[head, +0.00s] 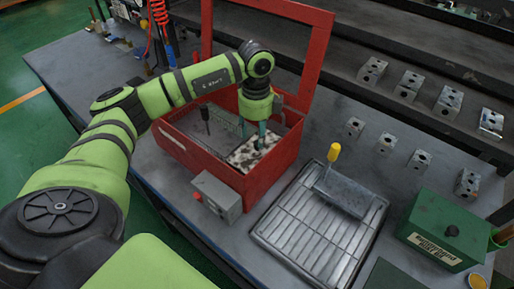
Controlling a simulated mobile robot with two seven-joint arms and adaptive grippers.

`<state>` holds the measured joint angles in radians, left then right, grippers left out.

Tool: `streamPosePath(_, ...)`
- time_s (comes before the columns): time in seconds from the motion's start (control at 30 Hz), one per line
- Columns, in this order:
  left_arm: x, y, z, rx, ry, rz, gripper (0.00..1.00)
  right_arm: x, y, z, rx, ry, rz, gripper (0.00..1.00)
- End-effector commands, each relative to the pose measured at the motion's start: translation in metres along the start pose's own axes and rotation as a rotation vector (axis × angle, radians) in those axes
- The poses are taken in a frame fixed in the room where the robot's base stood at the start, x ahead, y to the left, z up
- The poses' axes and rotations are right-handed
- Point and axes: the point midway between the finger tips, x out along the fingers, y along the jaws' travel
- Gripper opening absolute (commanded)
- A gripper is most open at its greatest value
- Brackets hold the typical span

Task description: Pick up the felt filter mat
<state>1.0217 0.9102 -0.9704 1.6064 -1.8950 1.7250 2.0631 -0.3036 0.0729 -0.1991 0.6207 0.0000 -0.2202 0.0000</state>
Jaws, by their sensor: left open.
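The felt filter mat appears to be the speckled white and dark piece (243,157) lying in the right part of the red open box (270,170). My left gripper (259,140) reaches down into this box from above, with its teal fingers over the mat. It is open, and I cannot tell whether the fingertips touch the mat. The fingers hide part of the mat. My right gripper is not in view.
The box has raised walls and an upright red frame at the back. A grey box with a red button (217,198) stands in front. A slatted tray (290,237) holds a yellow-handled scraper (343,190). Several metal blocks stand at right, near a green box (440,230).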

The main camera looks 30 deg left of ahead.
Motion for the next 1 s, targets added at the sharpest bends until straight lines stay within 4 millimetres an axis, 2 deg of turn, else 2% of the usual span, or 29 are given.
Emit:
streamPosePath(0.03,0.004,0.001,-0.001,0.002,0.000,0.005,0.48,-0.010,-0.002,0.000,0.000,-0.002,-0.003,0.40)
streamPosePath(0.13,0.019,0.001,-0.003,0.002,0.001,0.006,0.48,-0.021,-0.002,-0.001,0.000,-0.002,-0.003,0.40)
streamPosePath(0.3,0.040,0.000,-0.003,0.003,0.001,0.003,0.48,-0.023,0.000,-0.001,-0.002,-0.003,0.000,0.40)
streamPosePath(0.53,0.044,-0.001,-0.003,0.004,0.001,-0.001,0.48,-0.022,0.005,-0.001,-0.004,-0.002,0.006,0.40)
streamPosePath(0.57,0.044,-0.001,-0.003,0.004,0.001,-0.001,0.44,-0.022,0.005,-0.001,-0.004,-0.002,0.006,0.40)
streamPosePath(0.6,0.043,-0.001,-0.003,0.004,0.001,-0.001,0.28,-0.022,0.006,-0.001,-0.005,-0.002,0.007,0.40)
streamPosePath(0.67,0.043,-0.001,-0.003,0.004,0.001,-0.001,0.04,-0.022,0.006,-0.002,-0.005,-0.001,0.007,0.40)
streamPosePath(0.7,0.043,-0.001,-0.003,0.004,0.001,-0.001,0.00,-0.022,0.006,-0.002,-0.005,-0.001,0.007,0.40)
streamPosePath(1.0,0.043,-0.001,-0.003,0.004,0.001,-0.001,0.00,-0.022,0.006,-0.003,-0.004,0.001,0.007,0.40)
